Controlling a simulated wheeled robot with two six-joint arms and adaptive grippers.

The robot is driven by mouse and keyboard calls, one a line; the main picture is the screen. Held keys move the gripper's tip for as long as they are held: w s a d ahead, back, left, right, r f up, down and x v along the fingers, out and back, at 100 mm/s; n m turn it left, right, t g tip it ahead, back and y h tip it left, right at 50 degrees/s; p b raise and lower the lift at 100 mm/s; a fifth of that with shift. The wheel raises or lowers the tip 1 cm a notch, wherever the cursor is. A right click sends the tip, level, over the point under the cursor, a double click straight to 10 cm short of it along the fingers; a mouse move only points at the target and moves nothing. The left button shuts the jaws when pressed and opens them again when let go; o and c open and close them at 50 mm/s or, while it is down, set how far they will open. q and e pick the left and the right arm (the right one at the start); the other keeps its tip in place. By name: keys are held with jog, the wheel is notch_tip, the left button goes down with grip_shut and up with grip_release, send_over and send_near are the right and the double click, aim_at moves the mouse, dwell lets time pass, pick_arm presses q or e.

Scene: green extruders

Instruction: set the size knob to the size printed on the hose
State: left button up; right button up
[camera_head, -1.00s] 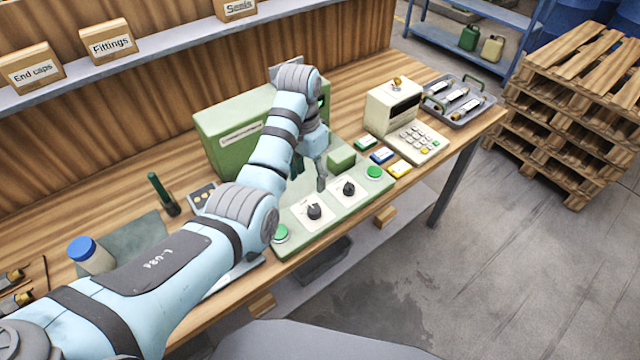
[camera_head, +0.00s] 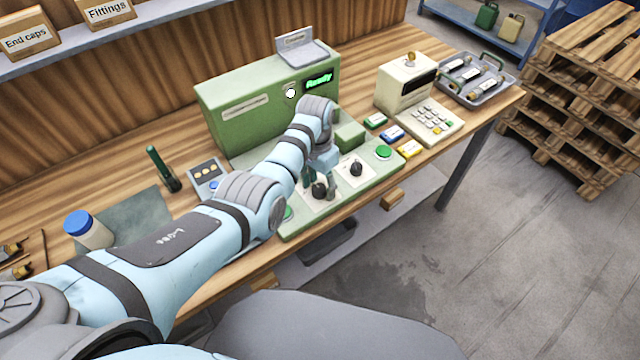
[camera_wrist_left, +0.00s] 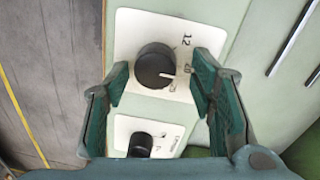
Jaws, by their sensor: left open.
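The green machine (camera_head: 240,112) has a front panel with two black knobs on white plates. The left knob (camera_head: 319,190) is under my left gripper (camera_head: 318,184), which is open. In the left wrist view a black knob (camera_wrist_left: 154,64) with a white pointer mark sits between the open fingertips (camera_wrist_left: 160,82); I cannot tell if they touch it. Its plate shows "12" and other partly hidden numbers. The pointer aims right, towards a number near the right finger. The other knob (camera_head: 356,168) is free. No size printed on a hose is readable. My right gripper is not in view.
The machine's screen (camera_head: 319,81) reads "Ready". A blue-lidded jar (camera_head: 90,230) stands left.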

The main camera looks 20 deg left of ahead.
pick_arm(q)
jog(key=shift+s+r, duration=0.35)
jog(key=shift+s, duration=0.1)
jog(key=c, duration=1.2)
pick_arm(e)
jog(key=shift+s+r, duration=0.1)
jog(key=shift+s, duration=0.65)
